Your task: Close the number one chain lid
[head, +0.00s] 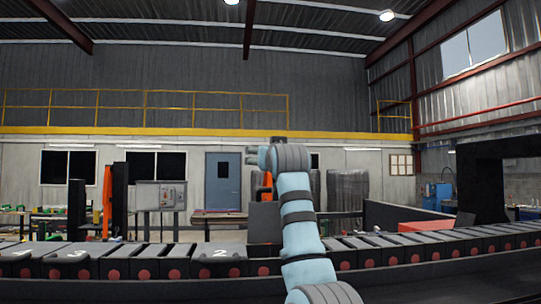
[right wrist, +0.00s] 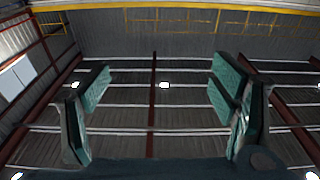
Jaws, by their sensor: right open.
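The drag chain is a row of dark grey lids (head: 160,252) with red round ends, crossing the head view from left to right. Lids marked 3 (head: 72,256) and 2 (head: 219,252) lie flat. Right of lid 2, a dark lid (head: 264,222) stands upright, partly behind my right arm; no number on it is readable. My right arm rises in front of the chain at the centre. My right gripper (right wrist: 160,78) is open and empty in the right wrist view, its teal-padded fingers wide apart against the ceiling. My left gripper is not in view.
A dark arch-like frame (head: 482,180) stands over the chain at the right. An orange-red block (head: 425,227) sits behind the chain there. A grey control box (head: 160,195) and orange and black posts stand behind at the left. The air above the left lids is clear.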

